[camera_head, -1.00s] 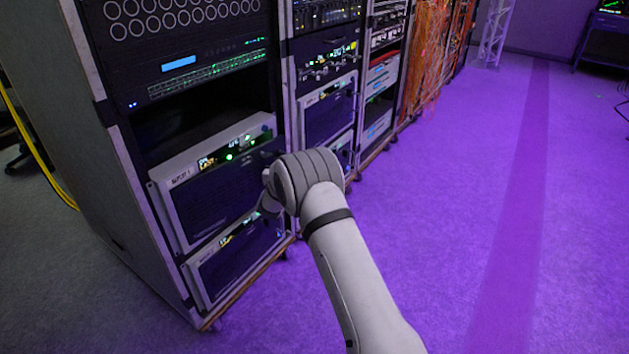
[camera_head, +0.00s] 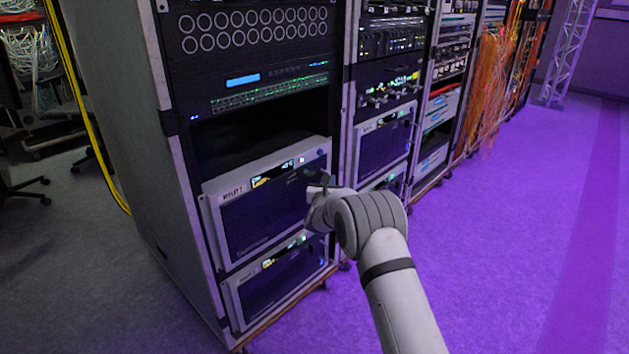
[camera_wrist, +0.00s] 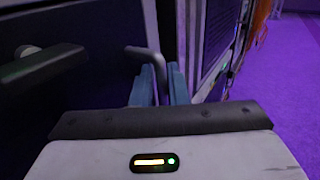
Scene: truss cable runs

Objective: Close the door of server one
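The front door of server one (camera_head: 262,216), a dark panel in a light grey frame with a label at its upper left, is low in the near rack in the head view. It looks flush or nearly so; I cannot tell whether it is fully shut. My gripper (camera_head: 318,188) is at the right side of this door. In the wrist view, the two blue-grey fingers (camera_wrist: 160,85) stand a small gap apart, with a bent grey metal bar (camera_wrist: 150,62), like a handle, between them. I cannot tell whether they press on it.
A second similar unit (camera_head: 282,276) sits just below. Further racks (camera_head: 385,145) stand to the right, with orange cables (camera_head: 495,85) beyond. In the wrist view a dark grey handle (camera_wrist: 42,64) is at the left. The purple floor (camera_head: 520,240) to the right is clear.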

